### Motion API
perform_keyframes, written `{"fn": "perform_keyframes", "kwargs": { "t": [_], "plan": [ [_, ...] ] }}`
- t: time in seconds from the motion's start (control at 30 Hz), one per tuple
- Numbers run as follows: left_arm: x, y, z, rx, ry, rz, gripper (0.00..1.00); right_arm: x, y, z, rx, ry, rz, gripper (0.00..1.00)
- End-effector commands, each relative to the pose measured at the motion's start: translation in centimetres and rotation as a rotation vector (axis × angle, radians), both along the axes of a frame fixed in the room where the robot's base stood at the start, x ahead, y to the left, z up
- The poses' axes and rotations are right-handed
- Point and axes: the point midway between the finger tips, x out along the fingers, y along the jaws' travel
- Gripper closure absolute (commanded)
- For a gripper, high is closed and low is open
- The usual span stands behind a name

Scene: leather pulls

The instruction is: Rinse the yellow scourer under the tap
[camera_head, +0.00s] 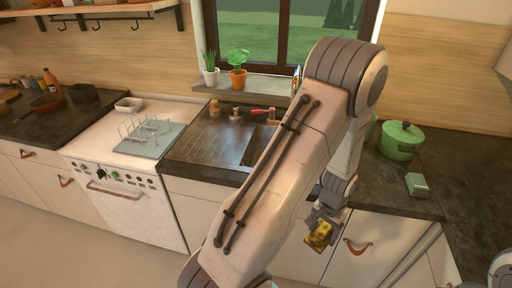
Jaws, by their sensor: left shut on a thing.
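My left gripper (325,222) is shut on the yellow scourer (319,236). It holds the scourer in front of the lower cupboards, below the dark worktop edge. The scourer is yellow with dark patches. The tap (262,111), with a red part, stands at the back of the sink, below the window. The dark sink unit (208,143) has a ribbed draining area on its left. My left arm hides much of the sink's right side and bowl. My right gripper is not in view; only a part of my arm may show at the lower right.
A green lidded pot (400,143) and a green box (417,184) stand on the worktop at the right. A wire rack (146,132) stands on a mat left of the sink. Potted plants (237,78) stand on the window sill.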

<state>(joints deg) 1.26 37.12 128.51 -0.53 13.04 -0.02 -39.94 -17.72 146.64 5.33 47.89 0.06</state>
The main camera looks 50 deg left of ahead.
Motion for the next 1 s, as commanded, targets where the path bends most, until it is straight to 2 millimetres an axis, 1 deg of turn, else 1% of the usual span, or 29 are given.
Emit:
{"fn": "perform_keyframes", "kwargs": {
  "t": [0.07, 0.17, 0.2, 0.27, 0.3, 0.37, 0.4, 0.5, 0.6, 0.7, 0.87, 1.0],
  "plan": [
    [1.6, 1.9, 0.3, 0.007, -0.047, 0.032, 0.68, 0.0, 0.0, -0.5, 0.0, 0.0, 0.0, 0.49],
    [4.1, 5.7, 1.3, 0.023, -0.128, 0.085, 0.68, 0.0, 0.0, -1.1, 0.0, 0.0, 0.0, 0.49],
    [5.1, 7.6, 1.9, 0.032, -0.165, 0.107, 0.68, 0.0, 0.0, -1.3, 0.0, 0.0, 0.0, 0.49],
    [6.3, 10.7, 2.9, 0.046, -0.223, 0.141, 0.68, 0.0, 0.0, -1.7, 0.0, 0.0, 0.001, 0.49],
    [6.9, 12.8, 3.5, 0.057, -0.257, 0.162, 0.68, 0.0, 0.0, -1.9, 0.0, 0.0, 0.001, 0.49],
    [7.7, 15.8, 4.6, 0.072, -0.308, 0.191, 0.68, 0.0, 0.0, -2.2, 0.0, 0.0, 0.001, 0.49],
    [8.0, 17.7, 5.3, 0.082, -0.338, 0.209, 0.68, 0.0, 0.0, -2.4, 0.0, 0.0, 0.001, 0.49],
    [8.4, 21.3, 6.8, 0.102, -0.394, 0.238, 0.68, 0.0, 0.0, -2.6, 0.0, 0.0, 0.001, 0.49],
    [8.4, 23.8, 7.8, 0.116, -0.43, 0.259, 0.68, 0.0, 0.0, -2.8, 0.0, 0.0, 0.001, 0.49],
    [8.3, 25.3, 8.5, 0.125, -0.452, 0.27, 0.68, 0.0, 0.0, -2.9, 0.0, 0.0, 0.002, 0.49],
    [8.7, 26.2, 9.0, 0.129, -0.462, 0.273, 0.68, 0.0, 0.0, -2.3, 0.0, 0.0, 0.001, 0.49],
    [9.8, 26.5, 8.9, 0.128, -0.46, 0.271, 0.68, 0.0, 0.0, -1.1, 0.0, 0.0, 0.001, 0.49]
  ]
}}
